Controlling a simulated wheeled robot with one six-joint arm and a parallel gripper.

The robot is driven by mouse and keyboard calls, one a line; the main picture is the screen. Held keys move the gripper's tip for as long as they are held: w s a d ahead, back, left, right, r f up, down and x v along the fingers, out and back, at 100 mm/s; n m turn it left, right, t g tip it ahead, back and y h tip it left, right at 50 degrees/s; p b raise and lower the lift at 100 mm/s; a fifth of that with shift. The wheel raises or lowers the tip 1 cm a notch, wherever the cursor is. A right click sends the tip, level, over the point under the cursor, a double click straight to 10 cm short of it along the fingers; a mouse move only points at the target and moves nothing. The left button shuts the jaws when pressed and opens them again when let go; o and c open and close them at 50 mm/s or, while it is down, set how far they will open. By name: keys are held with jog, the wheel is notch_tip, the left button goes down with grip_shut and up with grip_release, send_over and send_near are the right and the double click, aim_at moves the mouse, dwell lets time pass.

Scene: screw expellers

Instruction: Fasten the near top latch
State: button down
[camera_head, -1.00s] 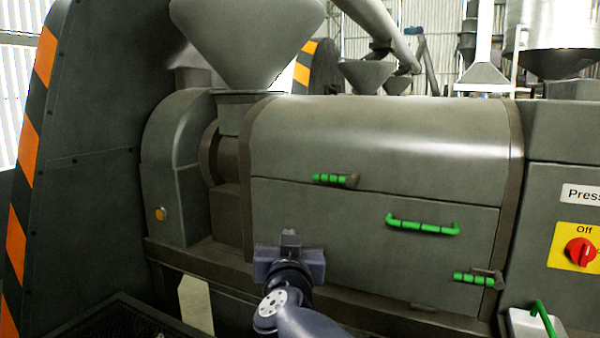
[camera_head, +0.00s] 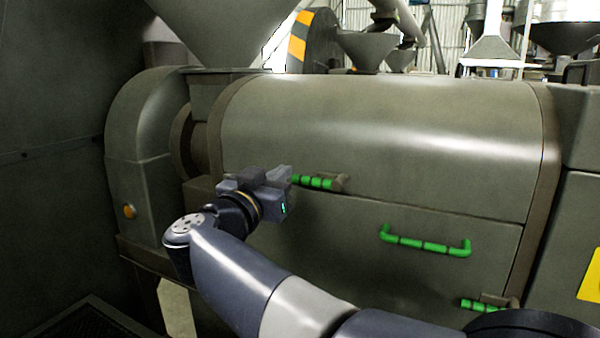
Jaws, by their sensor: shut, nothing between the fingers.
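The top latch (camera_head: 318,183) has a green handle on a brown pivot block, mounted at the upper seam of the press's front panel. Its handle lies roughly level and points left. My gripper (camera_head: 284,176) is shut and empty, with its tips at the left end of the green handle. I cannot tell whether they touch it. The front panel (camera_head: 350,235) looks closed against the rounded housing. A lower latch (camera_head: 483,304) with a green handle sits at the panel's bottom right.
A green bar handle (camera_head: 425,244) stands out from the panel's middle right. A hopper (camera_head: 228,30) rises above the housing (camera_head: 380,125) at the left. A dark wall (camera_head: 60,110) fills the left side. The space above the panel's right half is free.

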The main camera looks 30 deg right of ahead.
jog(key=shift+d, duration=0.1)
jog(key=r+p, duration=0.1)
send_over(319, 179)
jog(key=w+a, duration=0.2)
jog(key=a, duration=0.1)
jog(key=f, duration=0.3)
jog(key=shift+s+a+f, duration=0.15)
jog(key=shift+s+f, duration=0.1)
jog(key=shift+f, duration=0.05)
jog(key=shift+f+n, duration=0.2)
jog(key=shift+n, duration=0.2)
